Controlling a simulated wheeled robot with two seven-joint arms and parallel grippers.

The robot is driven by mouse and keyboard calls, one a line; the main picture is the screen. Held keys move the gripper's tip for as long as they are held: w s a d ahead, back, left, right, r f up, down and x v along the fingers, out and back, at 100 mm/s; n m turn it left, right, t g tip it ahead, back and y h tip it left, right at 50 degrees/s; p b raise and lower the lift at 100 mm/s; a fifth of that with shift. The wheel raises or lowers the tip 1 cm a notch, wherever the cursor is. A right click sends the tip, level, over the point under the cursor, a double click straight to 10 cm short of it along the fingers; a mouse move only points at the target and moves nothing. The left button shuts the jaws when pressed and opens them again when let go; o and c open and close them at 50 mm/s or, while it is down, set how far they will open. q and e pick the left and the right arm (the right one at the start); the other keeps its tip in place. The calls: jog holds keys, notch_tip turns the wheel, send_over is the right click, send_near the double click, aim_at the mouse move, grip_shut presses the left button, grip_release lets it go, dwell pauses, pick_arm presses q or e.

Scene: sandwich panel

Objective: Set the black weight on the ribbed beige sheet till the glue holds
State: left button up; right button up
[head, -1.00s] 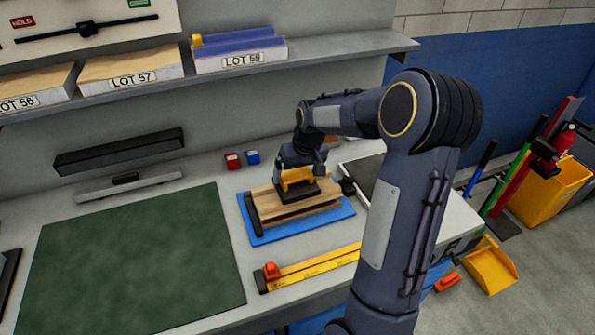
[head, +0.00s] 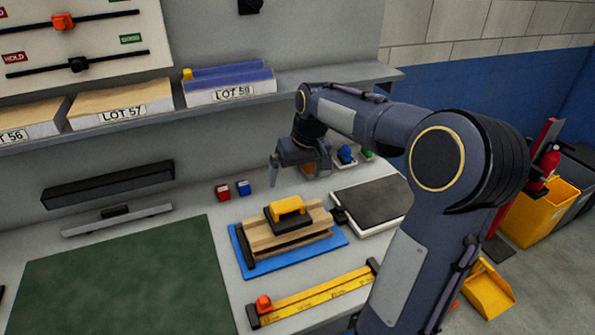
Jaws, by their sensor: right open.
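The black weight (head: 290,223) with its yellow handle (head: 287,206) rests flat on top of the ribbed beige sheet (head: 262,234). The sheet lies on a blue board (head: 262,266) on the bench, with a dark bar (head: 243,247) along its left end. My right gripper (head: 294,180) is open and empty, behind and above the weight and clear of its handle. Its fingers are partly hidden by its own body. My left gripper is not in view.
A grey-topped white tray (head: 372,203) lies right of the board, and a yellow rule (head: 310,298) in front. Red (head: 223,192) and blue (head: 243,187) blocks stand behind. A shelf (head: 300,82) with lot boxes runs above. The green mat (head: 120,285) is clear.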

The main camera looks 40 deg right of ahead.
jog(key=s+a+f+t+y, duration=0.1)
jog(key=s+a+f, duration=0.1)
jog(key=s+a, duration=0.8)
jog(key=s+a+f+n+t+y, duration=0.1)
jog(key=s+a+f+y, duration=0.1)
jog(key=s+a, duration=0.7)
jog(key=shift+s+a+n+t, duration=0.3)
jog(key=shift+s+a, duration=0.05)
jog(key=shift+s, duration=0.7)
jog(key=shift+r, duration=0.1)
